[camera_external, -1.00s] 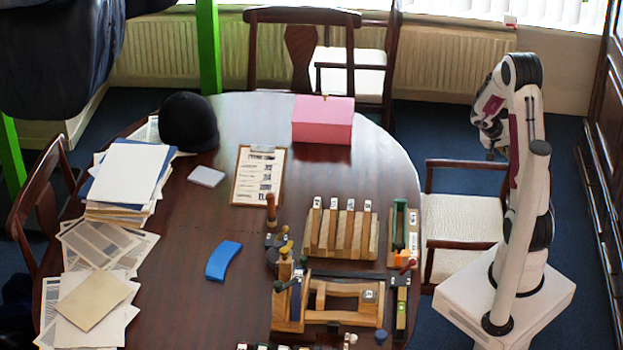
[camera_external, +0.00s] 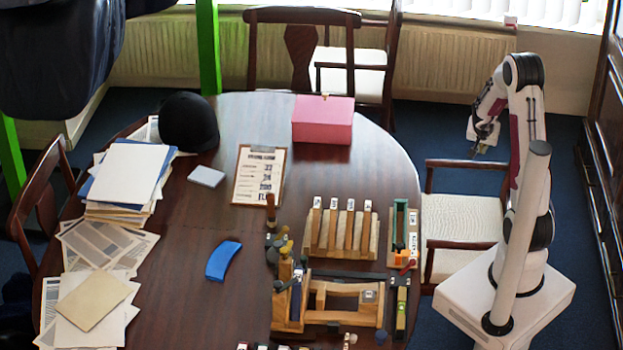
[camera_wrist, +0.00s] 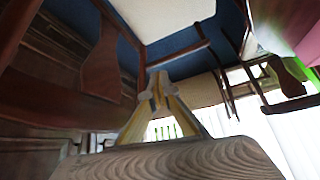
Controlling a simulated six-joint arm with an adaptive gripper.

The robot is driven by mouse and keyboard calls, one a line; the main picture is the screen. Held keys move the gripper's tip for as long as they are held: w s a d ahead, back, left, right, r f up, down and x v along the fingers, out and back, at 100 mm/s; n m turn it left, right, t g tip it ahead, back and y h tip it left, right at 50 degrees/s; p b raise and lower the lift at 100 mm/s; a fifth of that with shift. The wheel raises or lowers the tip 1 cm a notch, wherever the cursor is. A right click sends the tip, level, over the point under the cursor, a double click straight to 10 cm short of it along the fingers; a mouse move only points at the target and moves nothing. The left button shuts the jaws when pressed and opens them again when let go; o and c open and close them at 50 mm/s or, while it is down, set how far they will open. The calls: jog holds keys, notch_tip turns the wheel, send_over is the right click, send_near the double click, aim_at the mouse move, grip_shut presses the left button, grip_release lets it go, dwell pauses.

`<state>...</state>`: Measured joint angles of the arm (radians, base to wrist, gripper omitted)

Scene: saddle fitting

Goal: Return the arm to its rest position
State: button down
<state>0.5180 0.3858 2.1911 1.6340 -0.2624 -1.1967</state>
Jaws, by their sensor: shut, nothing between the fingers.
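My arm (camera_external: 528,170) stands upright on its white base at the right, beside the table. My gripper (camera_external: 480,150) hangs from the folded upper arm, above and beyond the cream chair seat, away from the table. It is empty. In the wrist view my gripper (camera_wrist: 155,82) shows its two fingers meeting at their tips, with nothing between them. A wood-grained surface fills the bottom of that view; I cannot tell what it is.
The table (camera_external: 180,235) carries a wooden rack (camera_external: 340,235), a wooden fixture (camera_external: 330,318), a blue curved piece (camera_external: 223,260), a pink box (camera_external: 322,120), a clipboard (camera_external: 259,175), a black helmet (camera_external: 188,122) and papers (camera_external: 95,310). A chair (camera_external: 458,218) stands between table and arm.

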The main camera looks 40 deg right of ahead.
jog(key=w+a+r+n+t+y, duration=0.2)
jog(key=a+r+y, duration=0.15)
jog(key=a, duration=0.55)
jog(key=w+a+r+n+t+y, duration=0.15)
jog(key=a+r, duration=0.25)
jog(key=a, duration=0.5)
jog(key=s+a+r+n+g+y, duration=0.2)
jog(key=s+a+r+n+y, duration=0.15)
jog(key=s+a, duration=0.5)
jog(key=s+a+r+n+h, duration=0.1)
jog(key=s+a+r+n, duration=0.1)
jog(key=s+r, duration=0.2)
jog(key=s+a+r+n+h, duration=0.1)
jog(key=s+a+r+n, duration=0.1)
jog(key=s, duration=0.9)
notch_tip(320, 180, up, 2)
jog(key=shift+s+a+n+h, duration=0.15)
jog(key=shift+a+n+h, duration=0.25)
jog(key=shift+a, duration=0.45)
